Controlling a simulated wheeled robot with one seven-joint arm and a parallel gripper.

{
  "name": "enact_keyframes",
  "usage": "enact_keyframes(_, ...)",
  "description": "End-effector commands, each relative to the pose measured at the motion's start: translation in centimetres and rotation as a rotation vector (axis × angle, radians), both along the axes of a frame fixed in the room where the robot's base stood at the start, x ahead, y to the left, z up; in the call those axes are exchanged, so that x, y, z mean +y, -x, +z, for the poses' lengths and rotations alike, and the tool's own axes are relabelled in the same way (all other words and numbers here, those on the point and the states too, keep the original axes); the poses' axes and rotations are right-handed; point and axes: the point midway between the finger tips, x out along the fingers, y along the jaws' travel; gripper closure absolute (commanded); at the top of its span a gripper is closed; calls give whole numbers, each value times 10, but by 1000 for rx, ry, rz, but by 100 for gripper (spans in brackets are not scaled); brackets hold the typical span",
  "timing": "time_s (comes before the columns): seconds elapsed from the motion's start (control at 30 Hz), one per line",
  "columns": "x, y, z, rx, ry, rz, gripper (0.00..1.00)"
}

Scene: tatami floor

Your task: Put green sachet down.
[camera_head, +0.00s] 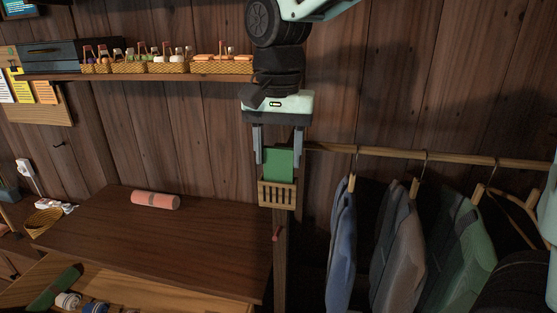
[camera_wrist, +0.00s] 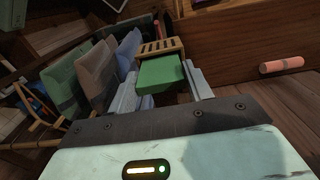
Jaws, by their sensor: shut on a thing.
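The green sachet (camera_head: 279,164) is a flat green rectangle between the fingers of my gripper (camera_head: 278,150), which points down in the head view. It also shows between the fingers in the wrist view (camera_wrist: 160,73). My gripper is shut on it. Just below the sachet is a small light wooden slatted holder (camera_head: 277,195), fixed near a wooden post; the wrist view shows it just beyond the sachet (camera_wrist: 160,46). The sachet's lower edge meets the holder's top edge in the picture. I cannot tell whether it touches or sits inside.
Jackets (camera_head: 395,245) hang from a wooden rail (camera_head: 430,156) to the right. A dark wooden desk (camera_head: 180,230) at lower left bears a pink roll (camera_head: 155,200). Under its edge is an open drawer (camera_head: 150,283). A shelf (camera_head: 170,77) with baskets runs at upper left.

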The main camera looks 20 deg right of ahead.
Motion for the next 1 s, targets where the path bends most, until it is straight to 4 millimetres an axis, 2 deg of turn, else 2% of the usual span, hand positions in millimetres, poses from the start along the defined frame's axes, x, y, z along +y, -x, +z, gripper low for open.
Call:
enact_keyframes(0.1,0,0,-17,5,1,0,75)
enact_keyframes(0.2,0,0,-26,3,0,0,75)
enact_keyframes(0.8,0,0,-39,4,1,0,75)
enact_keyframes(0.83,0,1,-40,5,1,0,47)
enact_keyframes(0.9,0,1,-40,8,2,0,28)
enact_keyframes(1.0,-1,2,-42,12,4,0,28)
